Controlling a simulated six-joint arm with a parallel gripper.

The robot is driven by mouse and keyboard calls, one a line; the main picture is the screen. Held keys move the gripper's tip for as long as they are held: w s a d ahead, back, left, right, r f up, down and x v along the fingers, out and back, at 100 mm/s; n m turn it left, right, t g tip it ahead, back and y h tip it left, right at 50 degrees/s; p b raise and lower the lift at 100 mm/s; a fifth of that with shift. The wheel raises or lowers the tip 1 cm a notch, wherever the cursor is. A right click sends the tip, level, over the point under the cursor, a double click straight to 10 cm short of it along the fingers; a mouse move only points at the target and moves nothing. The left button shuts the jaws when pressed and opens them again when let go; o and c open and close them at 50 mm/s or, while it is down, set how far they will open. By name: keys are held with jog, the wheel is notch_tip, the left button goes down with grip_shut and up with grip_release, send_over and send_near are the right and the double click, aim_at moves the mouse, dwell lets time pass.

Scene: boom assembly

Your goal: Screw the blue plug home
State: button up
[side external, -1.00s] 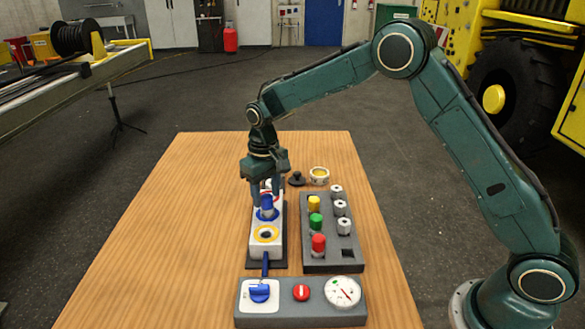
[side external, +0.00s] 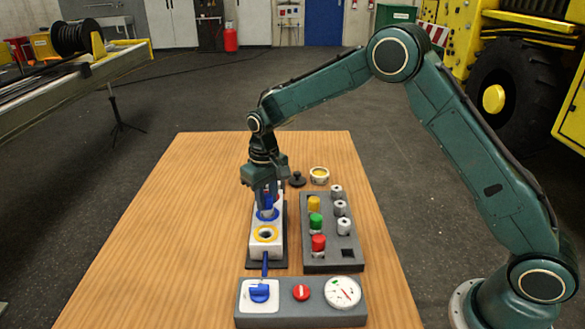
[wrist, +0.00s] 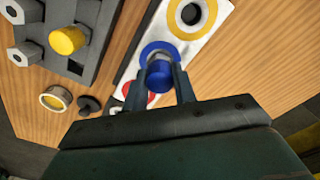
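The blue plug (wrist: 159,77) stands in the blue-ringed hole (wrist: 168,47) of the white block (side external: 257,247); the block also shows in the wrist view (wrist: 138,66). My gripper (side external: 267,207) points down over the block, with one finger on each side of the plug. In the wrist view the fingers (wrist: 160,82) sit close against the plug's sides and look shut on it. They hide part of the plug in the side view. How deep the plug sits in the hole cannot be seen.
A yellow-ringed open hole (side external: 266,234) is in front of the plug. A dark rack (side external: 325,262) with yellow, green and red plugs and grey nuts stands to the right. A panel (side external: 318,315) with a blue lever, red knob and gauge lies in front. The table's left side is clear.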

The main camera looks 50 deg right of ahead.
grip_shut()
jog(key=m, duration=1.1)
jog(key=shift+f+m, duration=0.1)
jog(key=shift+m, duration=0.6)
